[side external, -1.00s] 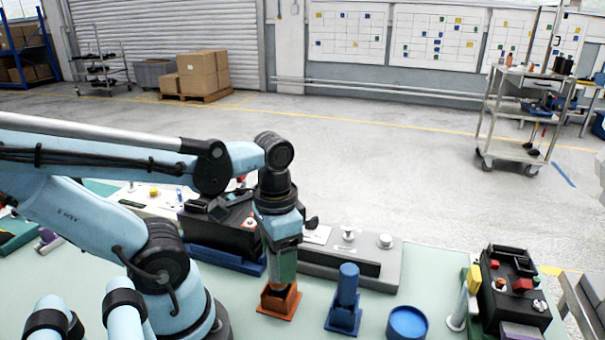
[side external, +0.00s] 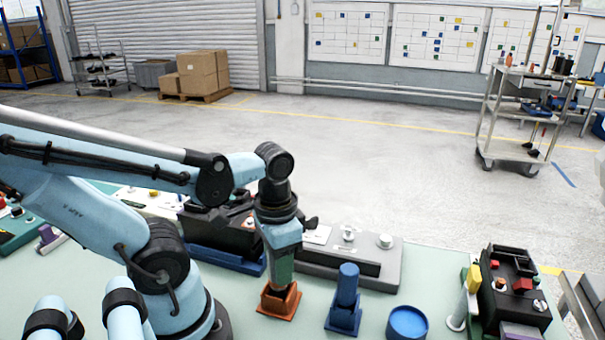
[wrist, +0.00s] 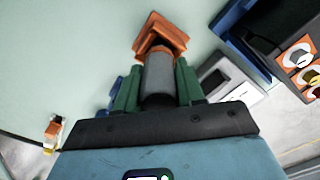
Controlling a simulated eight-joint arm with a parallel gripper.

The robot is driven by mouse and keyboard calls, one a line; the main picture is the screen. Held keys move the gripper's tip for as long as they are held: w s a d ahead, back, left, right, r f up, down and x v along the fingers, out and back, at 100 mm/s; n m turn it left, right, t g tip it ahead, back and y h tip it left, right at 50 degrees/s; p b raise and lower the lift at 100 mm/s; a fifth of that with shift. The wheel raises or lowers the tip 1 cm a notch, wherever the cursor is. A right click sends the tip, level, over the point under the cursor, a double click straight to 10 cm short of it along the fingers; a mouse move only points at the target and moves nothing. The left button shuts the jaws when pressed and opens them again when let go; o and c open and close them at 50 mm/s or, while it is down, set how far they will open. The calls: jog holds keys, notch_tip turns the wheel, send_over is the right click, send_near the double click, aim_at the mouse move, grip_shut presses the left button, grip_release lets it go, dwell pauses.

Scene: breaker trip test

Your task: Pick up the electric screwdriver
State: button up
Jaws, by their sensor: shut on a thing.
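My gripper (side external: 281,279) points down over an orange stand (side external: 279,304) on the bench. In the wrist view, the green fingers of my gripper (wrist: 156,72) are shut on a grey cylindrical body, which I take to be the electric screwdriver (wrist: 158,78), one finger on each side. The orange stand (wrist: 158,35) shows just beyond the grey body, which still appears to be in or at it. In the side view the grey body is mostly hidden by the fingers.
A blue cylinder in a blue stand (side external: 345,302) is close on the right, then a round blue container (side external: 407,324). A grey panel box (side external: 360,262) and a black unit on a blue base (side external: 222,258) stand behind. A black box with buttons (side external: 513,300) is at far right.

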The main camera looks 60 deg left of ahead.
jog(key=shift+r, duration=0.2)
jog(key=shift+c, duration=0.2)
jog(key=shift+r, duration=1.9)
jog(key=s+d+r, duration=0.4)
jog(key=d+r, duration=0.2)
jog(key=d, duration=0.3)
jog(key=shift+s+d+r, duration=0.15)
jog(key=shift+s+d, duration=0.15)
jog(key=shift+d, duration=0.1)
jog(key=shift+s+d+r, duration=0.15)
jog(key=shift+d+r, duration=0.1)
jog(key=shift+d, duration=0.05)
grip_shut()
jog(key=w+a+r+n, duration=0.5)
jog(key=w+a+n, duration=0.25)
jog(key=a, duration=0.45)
jog(key=a+r+n, duration=0.2)
jog(key=a+n, duration=0.2)
jog(key=a, duration=1)
jog(key=shift+s+r, duration=0.25)
jog(key=shift+s, duration=0.15)
jog(key=shift+n, duration=0.25)
